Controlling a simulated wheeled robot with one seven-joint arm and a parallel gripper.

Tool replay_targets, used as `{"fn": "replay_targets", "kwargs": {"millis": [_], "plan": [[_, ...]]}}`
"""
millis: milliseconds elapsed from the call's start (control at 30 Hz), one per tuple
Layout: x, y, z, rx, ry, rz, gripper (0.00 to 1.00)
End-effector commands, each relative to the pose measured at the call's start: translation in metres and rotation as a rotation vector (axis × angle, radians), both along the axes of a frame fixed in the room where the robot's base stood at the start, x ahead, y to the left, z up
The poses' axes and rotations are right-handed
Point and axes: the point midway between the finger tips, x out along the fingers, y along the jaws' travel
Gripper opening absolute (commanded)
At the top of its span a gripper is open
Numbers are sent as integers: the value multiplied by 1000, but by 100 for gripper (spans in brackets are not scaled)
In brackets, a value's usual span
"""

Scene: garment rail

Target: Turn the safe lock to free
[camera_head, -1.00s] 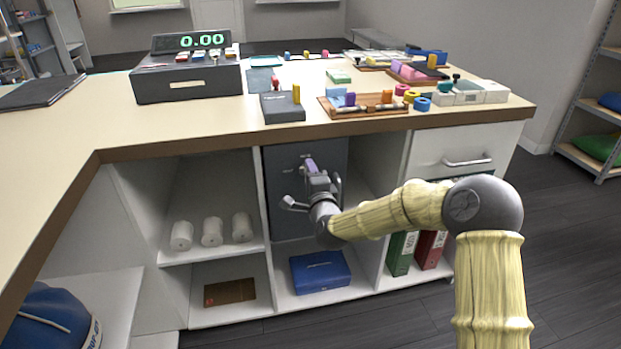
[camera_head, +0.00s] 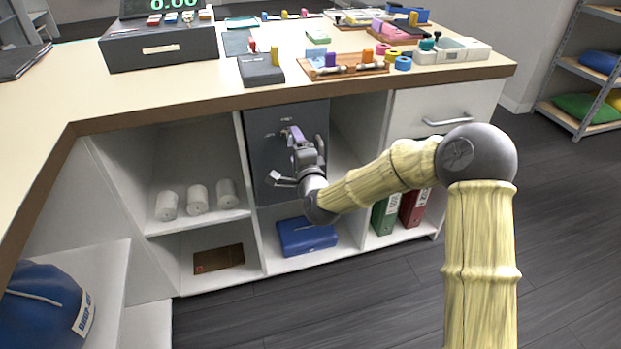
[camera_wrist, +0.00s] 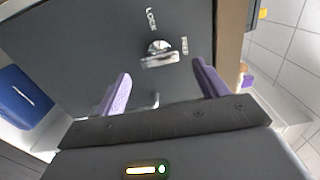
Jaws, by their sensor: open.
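The dark grey safe (camera_head: 262,150) sits in the upper middle compartment under the counter; its front also fills much of the wrist view (camera_wrist: 75,45). The silver lock knob (camera_wrist: 158,50) is in the wrist view, beside the label LOCK (camera_wrist: 151,19) and a second label (camera_wrist: 184,46) too small to read surely. My gripper (camera_head: 292,136) is in front of the safe door. In the wrist view my gripper (camera_wrist: 162,68) is open, its purple fingers on either side of the knob, with gaps visible. A silver piece low between the fingers is mostly hidden.
The counter edge (camera_head: 200,106) overhangs the safe. White rolls (camera_head: 197,199) stand in the left compartment. A blue box (camera_head: 306,236) lies below the safe, with green and red binders (camera_head: 412,207) to its right. A drawer handle (camera_head: 447,122) sticks out at right.

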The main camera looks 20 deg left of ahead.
Motion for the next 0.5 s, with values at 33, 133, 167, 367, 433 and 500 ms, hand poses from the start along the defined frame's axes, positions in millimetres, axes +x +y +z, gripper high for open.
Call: {"fn": "replay_targets", "kwargs": {"millis": [33,133,167,367,433,500], "plan": [[-7,-5,1,-2,1,1,73],[-21,-14,1,-2,1,0,73],[-25,-16,1,-1,0,0,73],[-54,-34,1,-2,1,0,73],[-64,-40,0,-2,2,1,73],[-75,-46,0,-2,3,1,73]]}}
